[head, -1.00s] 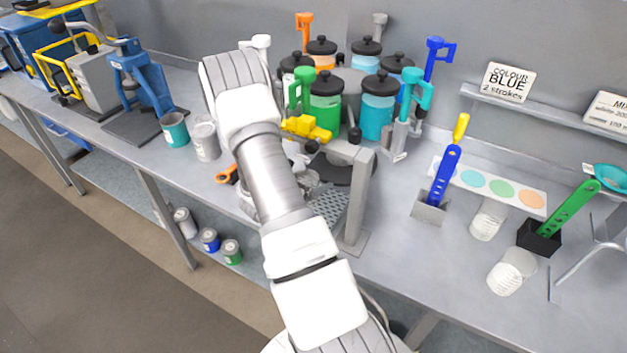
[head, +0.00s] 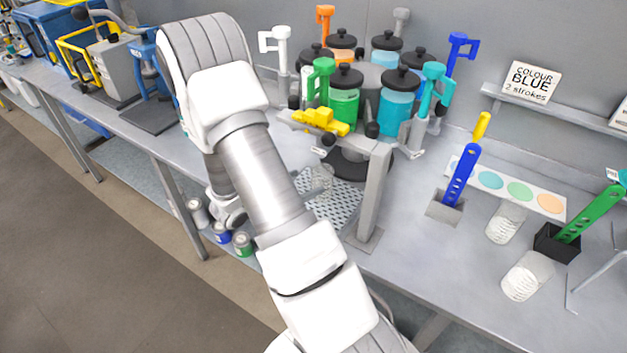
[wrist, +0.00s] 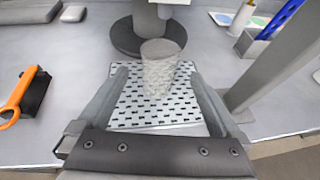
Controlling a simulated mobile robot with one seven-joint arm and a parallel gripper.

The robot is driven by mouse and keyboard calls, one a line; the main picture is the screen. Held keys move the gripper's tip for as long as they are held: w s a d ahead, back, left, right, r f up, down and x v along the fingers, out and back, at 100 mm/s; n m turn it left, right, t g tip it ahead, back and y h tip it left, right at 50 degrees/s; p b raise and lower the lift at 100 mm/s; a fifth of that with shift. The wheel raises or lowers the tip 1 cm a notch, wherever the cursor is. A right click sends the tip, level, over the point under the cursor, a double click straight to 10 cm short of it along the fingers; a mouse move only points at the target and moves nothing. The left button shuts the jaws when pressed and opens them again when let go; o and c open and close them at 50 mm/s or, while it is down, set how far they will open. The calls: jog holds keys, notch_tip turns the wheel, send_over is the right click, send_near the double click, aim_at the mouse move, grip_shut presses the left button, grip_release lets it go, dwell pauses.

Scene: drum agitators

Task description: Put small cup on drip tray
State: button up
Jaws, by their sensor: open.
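The small clear ribbed cup (wrist: 160,65) stands upright on the perforated drip tray (wrist: 185,112) in the wrist view, towards the tray's far part. In the head view the cup (head: 320,178) shows faintly above the tray (head: 335,207), below the dispenser. My gripper (wrist: 160,77) is open, its two fingers reaching over the tray from the near side. The cup is in line with the gap between them, around and just beyond the fingertips, with no finger visibly touching it. In the head view my arm hides most of the gripper.
A grey post (head: 374,190) of the dispenser stands right of the tray. A round dark base (wrist: 130,38) lies behind it. An orange-handled tool (wrist: 22,100) lies to the left. Two clear cups (head: 527,276) stand on the right bench.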

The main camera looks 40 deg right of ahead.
jog(key=shift+a+r, duration=0.2)
jog(key=shift+a, duration=0.05)
jog(key=s+a+r+m+g+y, duration=0.1)
jog(key=s+a+r+m+y, duration=0.2)
jog(key=r+m, duration=0.4)
jog(key=s+a+r+m+g+y, duration=0.1)
jog(key=s+a+r+m+g, duration=0.1)
jog(key=s+a+r+m, duration=0.35)
jog(key=s+a+r+m+t+y, duration=0.3)
jog(key=a+r, duration=0.3)
jog(key=a, duration=0.2)
jog(key=s+a+r+m+t+y, duration=0.4)
jog(key=a+r+y, duration=0.2)
jog(key=a, duration=0.2)
jog(key=shift+s+r, duration=0.15)
jog(key=shift+r, duration=0.2)
